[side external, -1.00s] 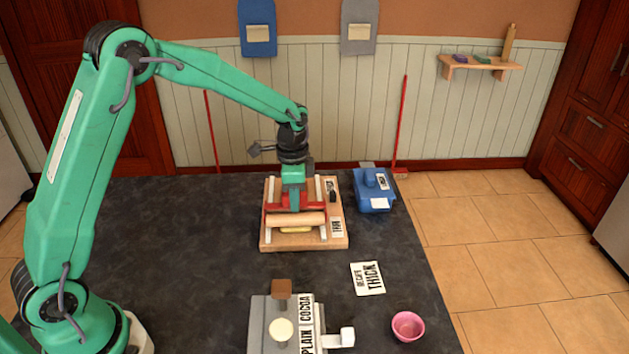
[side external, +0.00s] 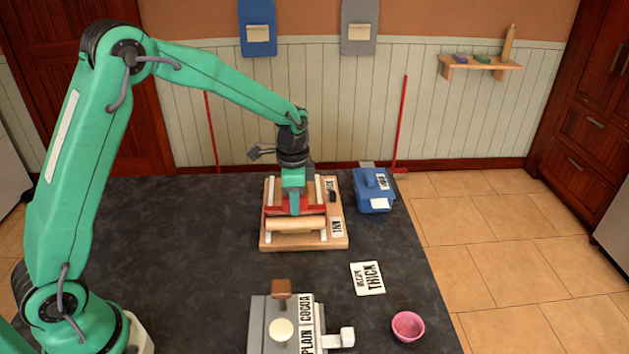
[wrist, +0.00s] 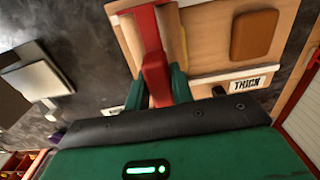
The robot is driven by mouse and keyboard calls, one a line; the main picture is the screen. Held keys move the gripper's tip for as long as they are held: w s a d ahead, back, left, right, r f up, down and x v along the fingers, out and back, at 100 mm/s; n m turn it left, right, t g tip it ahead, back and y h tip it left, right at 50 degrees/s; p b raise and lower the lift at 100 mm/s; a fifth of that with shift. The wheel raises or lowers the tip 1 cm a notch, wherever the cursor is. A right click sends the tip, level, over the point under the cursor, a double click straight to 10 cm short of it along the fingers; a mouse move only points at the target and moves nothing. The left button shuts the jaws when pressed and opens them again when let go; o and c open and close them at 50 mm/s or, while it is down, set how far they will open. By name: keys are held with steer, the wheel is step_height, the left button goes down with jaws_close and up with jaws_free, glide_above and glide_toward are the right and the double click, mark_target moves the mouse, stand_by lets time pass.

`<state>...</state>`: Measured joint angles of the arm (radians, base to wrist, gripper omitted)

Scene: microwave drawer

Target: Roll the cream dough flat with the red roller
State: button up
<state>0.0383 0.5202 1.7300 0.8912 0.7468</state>
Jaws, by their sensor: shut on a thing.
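My gripper (side external: 295,207) is shut on the handle of the red roller (side external: 272,209). The roller's pale wooden cylinder (side external: 297,225) lies across the wooden board (side external: 337,243), near its front edge. In the wrist view the red handle (wrist: 158,78) sits between my green fingers (wrist: 155,93). The board (wrist: 210,65) there bears a brown rounded patch (wrist: 253,35) and a "THICK" label (wrist: 249,83).
A blue box (side external: 374,197) stands right of the board. A "RECIPE THICK" card (side external: 367,278) lies in front. A grey stand (side external: 262,318) with cocoa and plain labels and a pink bowl (side external: 408,325) are nearer. The dark counter (side external: 190,260) left of the board is clear.

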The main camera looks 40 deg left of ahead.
steer(key=shift+w+a+f, duration=0.15)
steer(key=shift+w+a, duration=0.6)
stand_by(1.6)
steer(key=shift+s+d, duration=1.4)
stand_by(2.7)
steer(key=shift+w+a, duration=0.65)
stand_by(0.9)
